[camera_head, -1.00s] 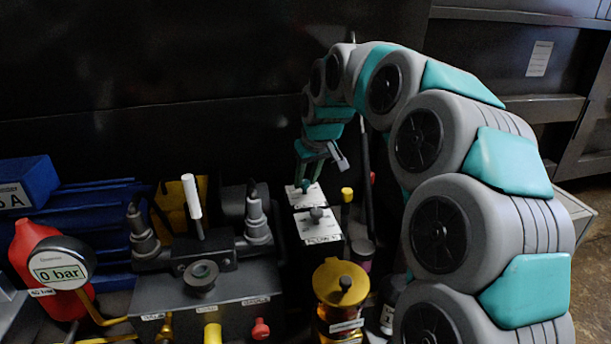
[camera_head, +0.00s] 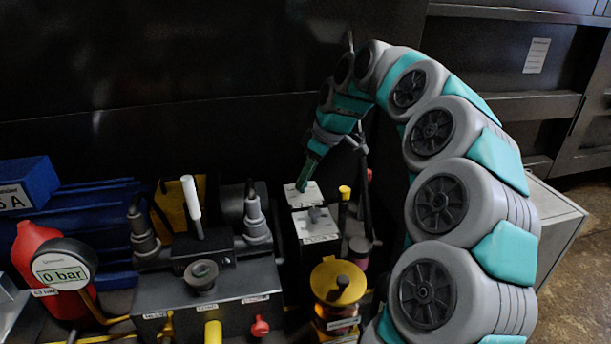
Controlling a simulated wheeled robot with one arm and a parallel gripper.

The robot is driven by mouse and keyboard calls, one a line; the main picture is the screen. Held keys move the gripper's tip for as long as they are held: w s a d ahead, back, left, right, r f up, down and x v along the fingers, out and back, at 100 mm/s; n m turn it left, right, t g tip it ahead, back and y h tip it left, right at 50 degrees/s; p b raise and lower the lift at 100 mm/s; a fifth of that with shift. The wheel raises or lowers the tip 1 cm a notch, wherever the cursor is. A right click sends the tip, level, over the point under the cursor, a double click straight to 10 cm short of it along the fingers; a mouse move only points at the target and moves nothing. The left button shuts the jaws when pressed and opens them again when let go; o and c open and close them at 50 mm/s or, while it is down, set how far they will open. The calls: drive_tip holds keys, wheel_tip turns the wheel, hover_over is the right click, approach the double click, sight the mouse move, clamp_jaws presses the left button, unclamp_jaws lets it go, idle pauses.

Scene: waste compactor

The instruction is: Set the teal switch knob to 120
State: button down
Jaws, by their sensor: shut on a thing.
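The teal switch knob (camera_head: 302,186) sits on the white-topped face of a dark switch box (camera_head: 309,196), right of the middle of the view. My gripper (camera_head: 304,182) reaches down from above and is shut on the knob. Its fingers hide most of the knob, so its pointing direction and the scale marks cannot be read. A grey knob (camera_head: 315,213) on a second labelled white plate (camera_head: 319,229) stands just in front of it.
A yellow-capped amber container (camera_head: 338,283) stands in front of the box. A dark valve block (camera_head: 205,295) with a white-handled lever (camera_head: 192,198) is to the left. A 0 bar gauge (camera_head: 62,268) and red bottle (camera_head: 30,245) are farther left. A yellow-topped post (camera_head: 345,192) stands close by on the right.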

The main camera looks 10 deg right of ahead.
drive_tip(key=shift+r, duration=0.1)
idle(0.3)
drive_tip(key=c, duration=0.6)
unclamp_jaws()
drive_tip(key=v, duration=0.7)
drive_tip(key=shift+r+b, duration=0.3)
drive_tip(key=shift+d, duration=0.15)
